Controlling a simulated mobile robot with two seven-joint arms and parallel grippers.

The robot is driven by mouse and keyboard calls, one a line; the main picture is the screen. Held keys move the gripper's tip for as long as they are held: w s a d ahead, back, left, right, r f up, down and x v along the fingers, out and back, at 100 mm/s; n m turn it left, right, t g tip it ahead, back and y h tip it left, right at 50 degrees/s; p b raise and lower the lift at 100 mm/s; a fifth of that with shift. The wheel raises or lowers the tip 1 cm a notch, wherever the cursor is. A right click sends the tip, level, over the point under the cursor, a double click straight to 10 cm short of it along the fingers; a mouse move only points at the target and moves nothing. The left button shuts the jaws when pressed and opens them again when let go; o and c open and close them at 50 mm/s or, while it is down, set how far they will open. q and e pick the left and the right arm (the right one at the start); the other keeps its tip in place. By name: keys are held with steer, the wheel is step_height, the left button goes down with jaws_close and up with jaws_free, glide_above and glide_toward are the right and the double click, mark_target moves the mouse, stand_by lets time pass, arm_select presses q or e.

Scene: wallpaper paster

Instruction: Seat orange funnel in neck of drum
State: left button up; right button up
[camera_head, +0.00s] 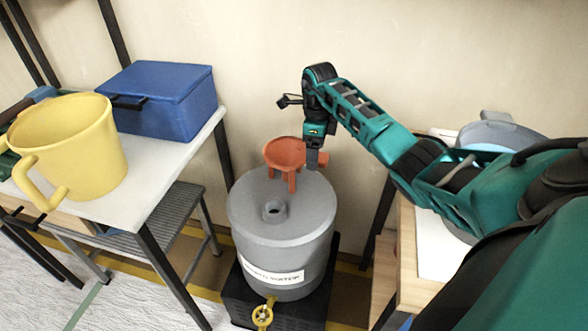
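The orange funnel (284,153) is upright over the back part of the lid of the grey drum (285,238). Short orange legs or stubs show under its bowl; I cannot tell whether they touch the lid. The drum's neck (274,209), a short raised ring with a dark opening, is in front of the funnel and apart from it. My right gripper (312,159) points down at the funnel's right side, across its orange handle. One finger hides the other, so its grip on the handle is unclear. My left gripper is not in view.
A white table (152,180) at left bears a yellow jug (75,145) and a blue box (168,98). The drum stands on a black base (247,300), with a yellow tap (262,317) at its front. A wooden bench (415,285) is at right. The wall is close behind.

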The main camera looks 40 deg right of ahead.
steer(key=f+b, duration=0.3)
steer(key=f, duration=0.1)
steer(key=shift+a, duration=0.2)
steer(key=shift+f+b, duration=0.6)
steer(key=shift+b, duration=0.15)
steer(key=shift+c, duration=0.3)
steer(key=c, duration=1.2)
